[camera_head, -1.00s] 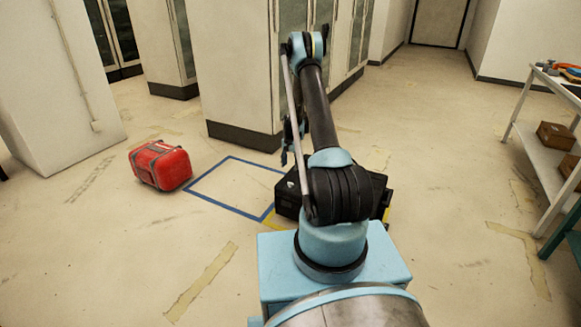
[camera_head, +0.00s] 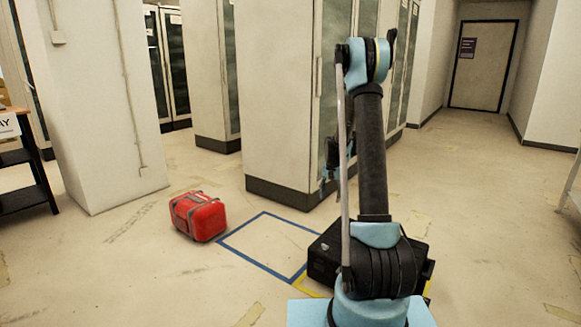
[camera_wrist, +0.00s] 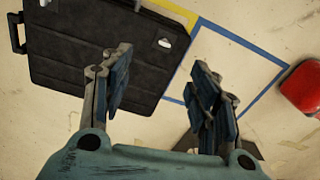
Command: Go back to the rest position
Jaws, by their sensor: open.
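My gripper (camera_wrist: 160,95) is open and empty in the wrist view, its two fingers well apart, pointing down above the floor. A black case (camera_wrist: 70,60) lies below and to the left of it, apart from the fingers. In the head view my raised arm stands in front of the cabinets and hides most of the gripper (camera_head: 328,165). The black case (camera_head: 322,262) shows on the floor, partly behind my arm, at a yellow floor marking (camera_head: 310,288).
A red bag (camera_head: 200,216) lies on the floor left of an empty blue taped outline (camera_head: 245,263). Tall cabinets (camera_head: 278,110) stand behind. A pillar (camera_head: 95,120) and a dark shelf (camera_head: 28,190) are at left. Open floor leads to a door (camera_head: 483,65).

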